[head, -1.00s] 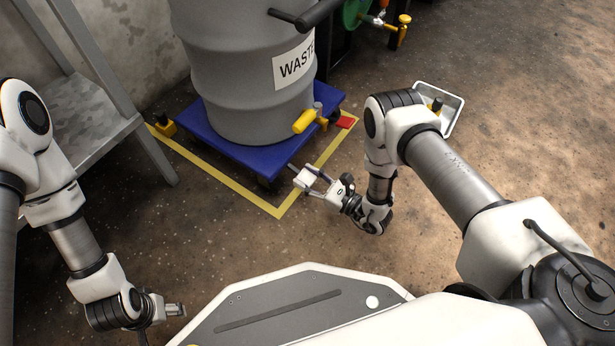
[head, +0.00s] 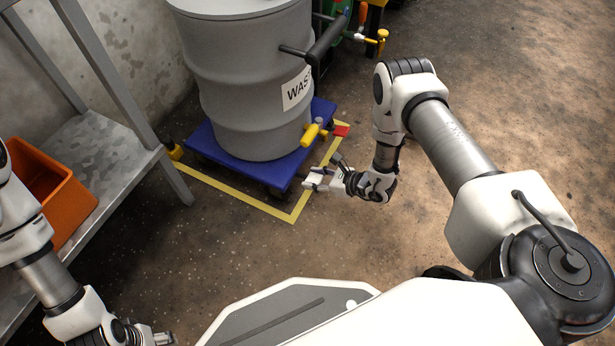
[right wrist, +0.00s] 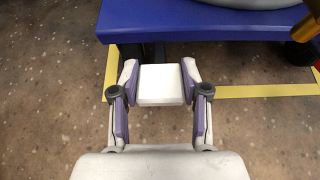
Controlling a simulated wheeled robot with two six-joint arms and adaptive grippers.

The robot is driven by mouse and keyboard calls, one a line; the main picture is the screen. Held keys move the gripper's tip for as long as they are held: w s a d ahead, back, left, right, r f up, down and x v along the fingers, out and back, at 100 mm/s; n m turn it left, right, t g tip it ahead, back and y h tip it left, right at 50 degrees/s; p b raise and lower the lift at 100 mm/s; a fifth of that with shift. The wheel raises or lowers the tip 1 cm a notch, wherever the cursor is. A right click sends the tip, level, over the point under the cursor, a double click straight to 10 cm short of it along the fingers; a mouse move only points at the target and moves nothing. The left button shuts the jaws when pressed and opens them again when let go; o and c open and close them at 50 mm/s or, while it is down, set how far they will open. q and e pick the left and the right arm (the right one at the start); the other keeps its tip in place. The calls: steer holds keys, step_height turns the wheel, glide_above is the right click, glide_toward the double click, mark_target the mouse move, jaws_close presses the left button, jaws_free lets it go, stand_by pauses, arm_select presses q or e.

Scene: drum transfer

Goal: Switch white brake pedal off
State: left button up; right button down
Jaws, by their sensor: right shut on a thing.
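The white brake pedal (right wrist: 160,84) is a small white block at the near edge of the blue dolly (head: 235,165). It also shows in the head view (head: 313,181), low beside the dolly's near right corner. My right gripper (right wrist: 160,76) is shut on the pedal, with one purple-lined finger against each side. My left gripper (head: 162,338) is at the bottom left of the head view, away from the dolly and partly cut off. Its jaw opening is not clear.
A grey waste drum (head: 245,75) stands on the dolly. A yellow handle (head: 312,133) and a red pedal (head: 341,131) are at its right side. Yellow tape (head: 250,204) marks the floor. A metal rack (head: 110,165) with an orange bin (head: 60,195) stands at left. Floor at right is clear.

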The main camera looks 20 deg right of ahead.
steer(key=shift+w+r+g+p, duration=0.1)
steer(key=shift+r+g+p, duration=0.25)
steer(key=shift+p, duration=0.15)
steer(key=shift+h, duration=0.3)
steer(key=c, duration=0.6)
jaws_free()
steer(key=shift+o, duration=0.2)
steer(key=v, duration=1.2)
